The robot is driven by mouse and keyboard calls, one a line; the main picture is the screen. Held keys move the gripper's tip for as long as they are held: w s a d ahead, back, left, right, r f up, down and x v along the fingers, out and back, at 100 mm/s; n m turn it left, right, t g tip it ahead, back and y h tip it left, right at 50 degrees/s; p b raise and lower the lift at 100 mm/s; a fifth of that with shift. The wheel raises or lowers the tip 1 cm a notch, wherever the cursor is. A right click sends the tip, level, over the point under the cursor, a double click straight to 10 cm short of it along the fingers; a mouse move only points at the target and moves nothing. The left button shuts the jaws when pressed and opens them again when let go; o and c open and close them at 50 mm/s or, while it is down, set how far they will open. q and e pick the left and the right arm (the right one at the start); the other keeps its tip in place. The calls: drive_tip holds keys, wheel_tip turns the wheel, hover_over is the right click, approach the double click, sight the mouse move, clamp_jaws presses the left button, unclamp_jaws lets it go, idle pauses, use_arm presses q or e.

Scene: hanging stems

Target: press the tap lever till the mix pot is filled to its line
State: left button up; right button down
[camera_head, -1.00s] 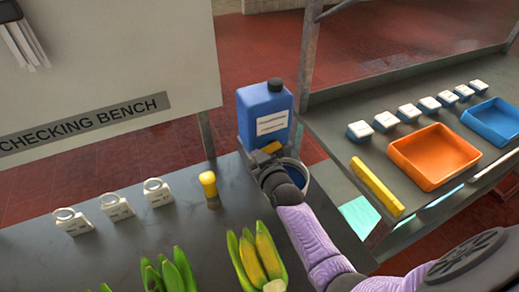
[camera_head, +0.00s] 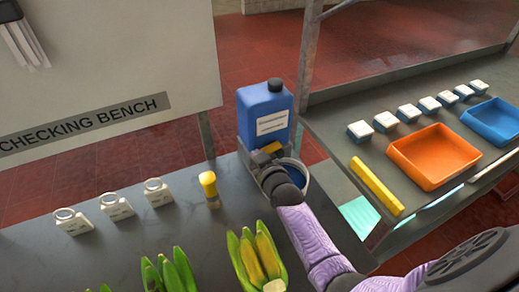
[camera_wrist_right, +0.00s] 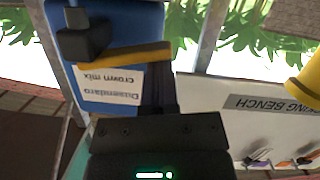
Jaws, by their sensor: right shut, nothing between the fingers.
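The blue canister (camera_head: 263,112) with a black cap and white label stands at the back edge of the bench. Its yellow tap lever (camera_head: 271,147) shows low on its front, and in the right wrist view the lever (camera_wrist_right: 118,55) extends from a dark tap body (camera_wrist_right: 84,38). My right gripper (camera_head: 262,161) is shut and empty, with its fingertips (camera_wrist_right: 163,84) at the lever's end; I cannot tell whether they press it. The mix pot (camera_head: 314,190) is below the tap, partly hidden by my gripper. Blue shows inside it, but its fill line is hidden. My left gripper is out of view.
A yellow-topped object (camera_head: 209,187) and several white ring-topped pieces stand left on the bench. Banana bunches (camera_head: 257,258) lie in front. On the right shelf are an orange tray (camera_head: 434,157), a blue tray (camera_head: 490,122), a yellow bar (camera_head: 376,186) and several small blocks.

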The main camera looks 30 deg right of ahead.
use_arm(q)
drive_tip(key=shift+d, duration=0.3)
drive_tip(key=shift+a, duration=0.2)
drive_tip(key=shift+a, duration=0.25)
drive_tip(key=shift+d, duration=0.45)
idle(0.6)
use_arm(e)
drive_tip(key=shift+r+p, duration=0.35)
drive_tip(key=shift+r, duration=0.05)
use_arm(q)
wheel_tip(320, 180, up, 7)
drive_tip(key=p, duration=0.6)
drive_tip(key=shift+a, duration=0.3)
use_arm(e)
drive_tip(key=s+a+r, duration=0.2)
drive_tip(key=s+r, duration=0.3)
drive_tip(key=s, duration=0.4)
drive_tip(key=shift+s+r, duration=0.2)
drive_tip(key=shift+s, duration=0.15)
